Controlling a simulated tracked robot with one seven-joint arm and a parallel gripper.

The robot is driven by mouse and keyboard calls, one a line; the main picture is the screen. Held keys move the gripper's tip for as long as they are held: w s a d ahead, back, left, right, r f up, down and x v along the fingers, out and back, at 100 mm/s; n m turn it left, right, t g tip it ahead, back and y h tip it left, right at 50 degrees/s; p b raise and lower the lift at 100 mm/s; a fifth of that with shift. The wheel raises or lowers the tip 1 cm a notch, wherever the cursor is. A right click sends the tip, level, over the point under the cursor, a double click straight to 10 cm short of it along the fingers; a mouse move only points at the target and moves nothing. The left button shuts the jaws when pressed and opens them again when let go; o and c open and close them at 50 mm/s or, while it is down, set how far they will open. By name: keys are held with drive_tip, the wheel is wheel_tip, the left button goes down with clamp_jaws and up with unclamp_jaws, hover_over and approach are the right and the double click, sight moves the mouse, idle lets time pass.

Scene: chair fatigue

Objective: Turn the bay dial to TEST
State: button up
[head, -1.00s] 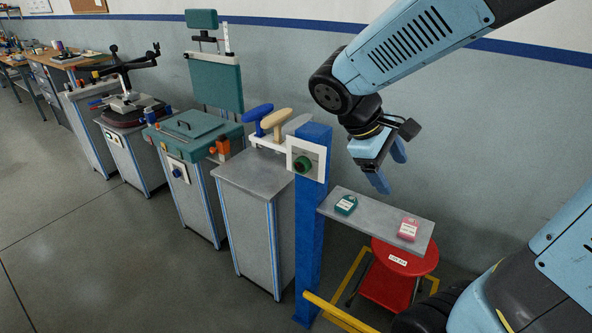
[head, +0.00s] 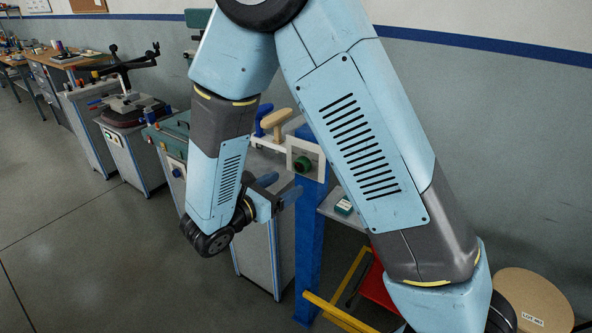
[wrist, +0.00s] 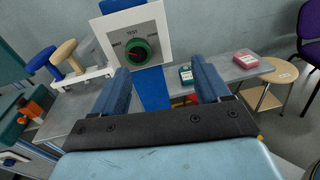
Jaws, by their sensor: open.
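The bay dial is a green round knob (head: 303,163) on a white plate (head: 318,152) fixed to a blue post (head: 309,235). In the wrist view the knob (wrist: 137,52) sits below the word TEST, with smaller labels to its left and right. A red mark shows on the knob's left part; its exact setting is hard to read. My gripper (head: 280,188) is open and empty, in front of the post and a little below the plate. In the wrist view its two blue fingers (wrist: 160,68) point toward the post, apart from the knob, which is up and left of their middle.
A grey shelf (wrist: 226,72) right of the post holds a green block (wrist: 186,75) and a pink block (wrist: 245,58). A round wooden top (head: 535,302) stands at lower right. Blue and tan handles (head: 275,119) stand left of the plate. A yellow rail (head: 338,312) runs low in front.

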sight(299, 167)
drive_tip(key=a+f+n+t+y, duration=0.1)
drive_tip(key=a+f+n+t, duration=0.1)
drive_tip(key=a+n, duration=0.15)
drive_tip(key=shift+m, duration=0.45)
drive_tip(key=x, duration=1.3)
drive_tip(key=shift+w+a+f, duration=0.1)
drive_tip(key=shift+w+f, duration=0.05)
drive_tip(key=shift+f, duration=0.05)
